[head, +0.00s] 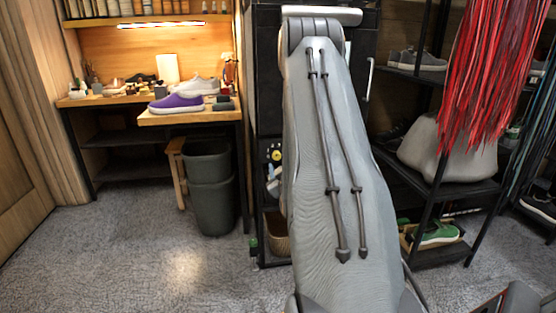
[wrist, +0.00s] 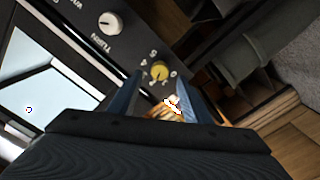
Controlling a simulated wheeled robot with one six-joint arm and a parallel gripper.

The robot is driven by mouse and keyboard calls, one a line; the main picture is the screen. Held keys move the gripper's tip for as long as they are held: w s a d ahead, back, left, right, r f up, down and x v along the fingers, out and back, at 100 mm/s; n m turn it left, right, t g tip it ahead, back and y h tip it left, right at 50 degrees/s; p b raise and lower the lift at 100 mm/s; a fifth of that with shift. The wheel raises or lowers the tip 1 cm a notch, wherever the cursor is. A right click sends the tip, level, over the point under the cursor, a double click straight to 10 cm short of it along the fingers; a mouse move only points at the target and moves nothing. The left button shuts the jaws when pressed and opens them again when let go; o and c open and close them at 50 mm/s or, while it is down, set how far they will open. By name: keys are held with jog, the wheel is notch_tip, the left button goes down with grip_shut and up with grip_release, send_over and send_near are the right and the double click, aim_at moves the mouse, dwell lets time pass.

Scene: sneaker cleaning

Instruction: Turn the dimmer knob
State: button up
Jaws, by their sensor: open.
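In the wrist view a dark control panel (wrist: 85,48) carries a yellow knob (wrist: 159,71) with numbers around it. A white knob (wrist: 110,22) with lettering beside it sits up and left of the yellow one. The frames do not make clear which knob is the dimmer. My gripper (wrist: 160,78) is open, and the yellow knob shows between its two bluish fingertips. I cannot tell whether either finger touches it. In the head view my arm covers much of the middle, and my gripper cannot be made out.
A lit wooden workbench (head: 185,118) holds a purple sneaker (head: 176,103). A grey bin (head: 209,185) stands below it. At right a black shelf rack (head: 440,190) holds shoes, with red strands (head: 490,70) hanging in front. Carpet is clear at the lower left.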

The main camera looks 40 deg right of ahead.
jog(key=shift+v, duration=1.55)
